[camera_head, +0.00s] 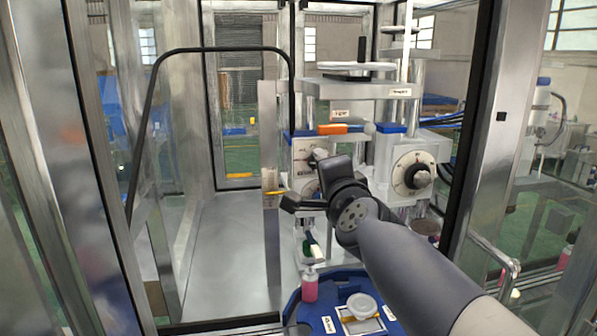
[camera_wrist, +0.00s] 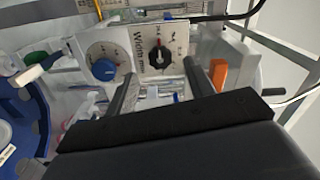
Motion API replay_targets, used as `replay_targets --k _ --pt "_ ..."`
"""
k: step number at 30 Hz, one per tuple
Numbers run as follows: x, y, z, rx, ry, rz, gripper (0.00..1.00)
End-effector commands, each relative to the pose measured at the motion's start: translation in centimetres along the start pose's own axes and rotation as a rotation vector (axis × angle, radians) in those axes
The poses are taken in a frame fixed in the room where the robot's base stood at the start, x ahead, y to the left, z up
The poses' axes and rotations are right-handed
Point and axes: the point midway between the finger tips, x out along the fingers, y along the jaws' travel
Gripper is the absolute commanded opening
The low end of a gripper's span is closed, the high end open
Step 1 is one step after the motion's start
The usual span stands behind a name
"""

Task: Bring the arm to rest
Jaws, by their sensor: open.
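My arm (camera_head: 410,260) reaches in from the lower right in the head view, bent at a dark wrist joint. My gripper (camera_head: 303,182) is in front of the crimping machine (camera_head: 398,158), its jaws toward the machine's front. In the wrist view my gripper (camera_wrist: 160,76) has its two dark fingers well apart, with nothing held between them. Beyond the fingers are a dial plate with a black knob (camera_wrist: 158,57) and a blue knob (camera_wrist: 104,70). Whether a finger touches the machine cannot be told.
A blue round tray (camera_head: 292,312) with a pink bottle (camera_head: 309,285) and a white-lidded cup (camera_head: 362,306) lies below my arm. An orange block (camera_head: 332,129) is on the machine. Metal frame posts (camera_head: 478,130) stand on both sides. The bench at left (camera_head: 225,245) is clear.

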Motion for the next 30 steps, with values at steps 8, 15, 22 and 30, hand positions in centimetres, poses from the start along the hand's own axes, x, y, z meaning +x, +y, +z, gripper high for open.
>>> replay_targets --k 8,15,22,30 --pt "3.3 0.1 0.0 0.091 0.001 -0.001 0.51" --pt "3.2 0.1 0.0 0.417 0.001 -0.001 0.51" --pt "3.2 0.1 0.0 0.710 0.000 -0.001 0.51" --pt "3.2 0.1 0.0 1.041 0.000 -0.001 0.51"
